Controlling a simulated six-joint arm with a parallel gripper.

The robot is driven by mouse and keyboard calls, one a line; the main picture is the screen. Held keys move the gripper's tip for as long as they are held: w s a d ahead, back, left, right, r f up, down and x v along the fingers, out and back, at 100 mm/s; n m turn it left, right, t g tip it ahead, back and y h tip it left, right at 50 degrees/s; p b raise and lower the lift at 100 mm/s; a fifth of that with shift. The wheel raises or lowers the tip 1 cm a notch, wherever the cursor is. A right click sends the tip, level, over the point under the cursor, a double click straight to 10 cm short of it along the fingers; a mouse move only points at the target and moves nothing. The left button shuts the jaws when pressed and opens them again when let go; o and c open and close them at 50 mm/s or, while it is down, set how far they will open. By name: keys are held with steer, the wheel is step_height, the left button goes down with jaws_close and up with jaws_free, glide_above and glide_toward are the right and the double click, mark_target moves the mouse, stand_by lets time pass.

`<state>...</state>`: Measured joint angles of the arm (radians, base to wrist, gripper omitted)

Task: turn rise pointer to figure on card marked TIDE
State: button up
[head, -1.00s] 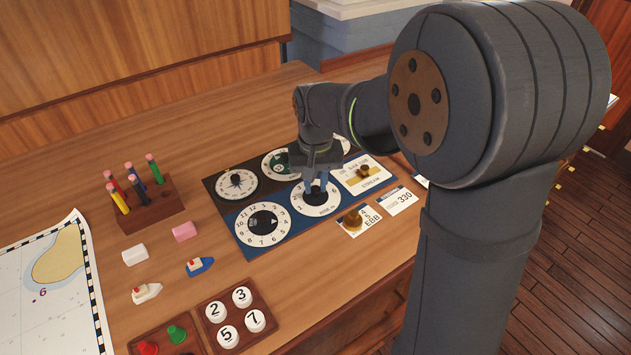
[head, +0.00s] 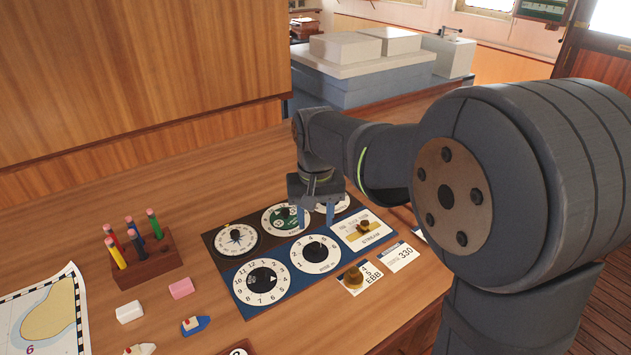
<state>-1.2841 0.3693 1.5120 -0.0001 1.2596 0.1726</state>
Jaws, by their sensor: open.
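The rise dial (head: 328,262) is a white disc with figures round its edge, on a blue panel. Its dark knob (head: 315,248) stands at the centre; I cannot tell which figure its pointer meets. My gripper (head: 316,214) points down with its two blue fingers apart and empty. It hangs above and a little behind the knob in the picture, clear of it.
A clock-like dial (head: 262,301) is left of the rise dial. Behind are a compass dial (head: 236,240), a green-centred dial (head: 285,220) and another partly hidden dial. A brass-knobbed plate (head: 361,239) and a 330 card (head: 405,258) lie right. A pencil block (head: 146,264) stands left.

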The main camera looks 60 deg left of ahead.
mark_target(315, 244)
step_height(315, 244, up, 11)
steer(key=shift+f, duration=0.15)
stand_by(0.6)
step_height(315, 244, down, 18)
steer(key=shift+r, duration=0.2)
stand_by(0.4)
step_height(315, 244, up, 17)
step_height(315, 244, down, 17)
steer(key=shift+f, duration=0.1)
steer(key=n, duration=0.8)
step_height(315, 244, up, 11)
stand_by(1.0)
